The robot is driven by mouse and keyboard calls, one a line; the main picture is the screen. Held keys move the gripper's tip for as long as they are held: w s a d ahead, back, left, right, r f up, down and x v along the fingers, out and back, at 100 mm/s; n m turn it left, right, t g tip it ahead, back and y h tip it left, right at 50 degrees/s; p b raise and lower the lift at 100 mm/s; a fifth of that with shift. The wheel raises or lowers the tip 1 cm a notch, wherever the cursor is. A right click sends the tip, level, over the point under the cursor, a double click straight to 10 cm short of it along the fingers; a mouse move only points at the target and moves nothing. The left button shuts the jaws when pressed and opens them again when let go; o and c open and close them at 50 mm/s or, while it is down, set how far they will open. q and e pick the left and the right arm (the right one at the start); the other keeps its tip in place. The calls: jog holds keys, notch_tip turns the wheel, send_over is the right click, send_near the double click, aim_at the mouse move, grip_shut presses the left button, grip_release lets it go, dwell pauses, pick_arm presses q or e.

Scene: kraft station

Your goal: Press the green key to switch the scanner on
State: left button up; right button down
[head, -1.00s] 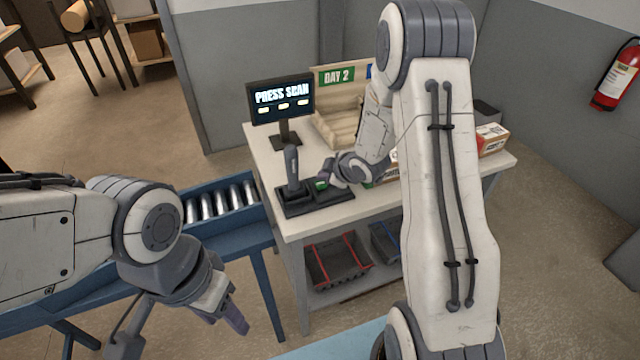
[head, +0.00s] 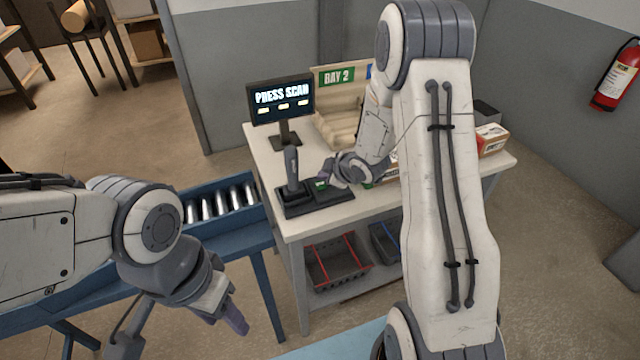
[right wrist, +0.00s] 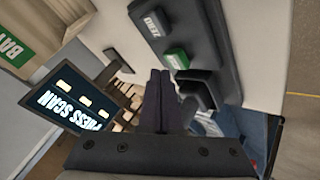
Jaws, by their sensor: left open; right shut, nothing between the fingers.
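The green key (head: 321,184) sits on a dark key panel (head: 337,196) on the white table. In the right wrist view the green key (right wrist: 177,59) is beside a dark key marked ZERO (right wrist: 153,24). My right gripper (head: 326,172) is shut and empty, just above and behind the green key in the head view. In the right wrist view its fingertips (right wrist: 160,74) are close to the green key; I cannot tell whether they touch. A handheld scanner (head: 291,168) stands upright in a dark cradle left of the panel. My left gripper (head: 238,318) is open and empty, low beside the conveyor.
A monitor (head: 281,100) reading PRESS SCAN stands at the table's back left. A roller conveyor (head: 262,236) adjoins the table's left. Red and blue baskets lie on the lower shelf. A box (head: 492,139) sits at right.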

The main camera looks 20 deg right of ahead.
aim_at(324, 186)
jog(key=shift+f, duration=0.1)
dwell(0.4)
jog(key=shift+f+b, duration=0.3)
jog(key=shift+b, duration=0.1)
jog(key=shift+f+b, duration=0.5)
jog(key=shift+f, duration=0.05)
dwell(0.5)
jog(key=shift+r, duration=0.15)
jog(key=shift+r+p, duration=0.85)
notch_tip(324, 186, up, 5)
jog(key=p, duration=0.4)
